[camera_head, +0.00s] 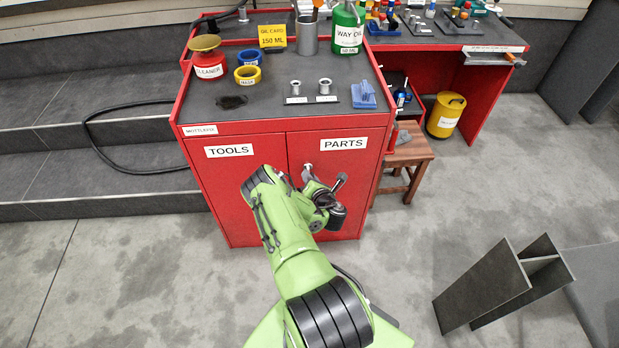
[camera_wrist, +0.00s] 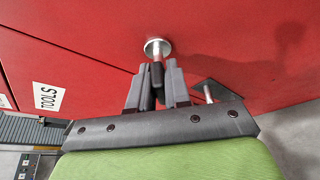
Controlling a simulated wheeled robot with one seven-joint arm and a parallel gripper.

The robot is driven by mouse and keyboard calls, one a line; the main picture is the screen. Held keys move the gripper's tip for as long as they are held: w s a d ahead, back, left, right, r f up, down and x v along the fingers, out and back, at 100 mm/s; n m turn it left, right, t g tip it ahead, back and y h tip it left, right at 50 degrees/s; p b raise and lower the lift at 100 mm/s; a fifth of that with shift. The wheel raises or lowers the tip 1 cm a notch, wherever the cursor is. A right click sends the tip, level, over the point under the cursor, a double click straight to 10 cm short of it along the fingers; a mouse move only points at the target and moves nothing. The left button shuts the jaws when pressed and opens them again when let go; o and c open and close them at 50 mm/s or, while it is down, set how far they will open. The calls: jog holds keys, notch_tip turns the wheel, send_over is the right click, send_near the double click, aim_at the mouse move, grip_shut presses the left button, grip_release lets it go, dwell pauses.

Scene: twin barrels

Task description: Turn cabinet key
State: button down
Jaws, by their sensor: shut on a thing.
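The red cabinet (camera_head: 240,190) has two doors, with a TOOLS label on the left one and a PARTS label on the right one. A round silver lock (camera_wrist: 158,48) sits on the red door face in the wrist view. The dark key (camera_wrist: 157,73) points into the lock. My gripper (camera_wrist: 157,88) is shut on the key, one finger on each side, just in front of the lock. In the head view my gripper (camera_head: 309,180) is at the upper part of the PARTS door; the key is hard to make out there. Both doors look closed.
A short metal rod with a dark plate (camera_wrist: 207,92) shows right of my fingers. A wooden stool (camera_head: 408,155) stands to the right.

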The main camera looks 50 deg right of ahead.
jog(key=m+t, duration=0.1)
jog(key=m, duration=0.2)
jog(key=shift+s+d+f+t, duration=0.1)
jog(key=shift+t, duration=0.3)
jog(key=m+t+b, duration=0.1)
jog(key=m+t, duration=0.1)
jog(key=m, duration=0.3)
jog(key=shift+f, duration=0.1)
jog(key=shift+b, duration=0.3)
jog(key=c, duration=1.2)
grip_release()
jog(key=shift+o, duration=0.2)
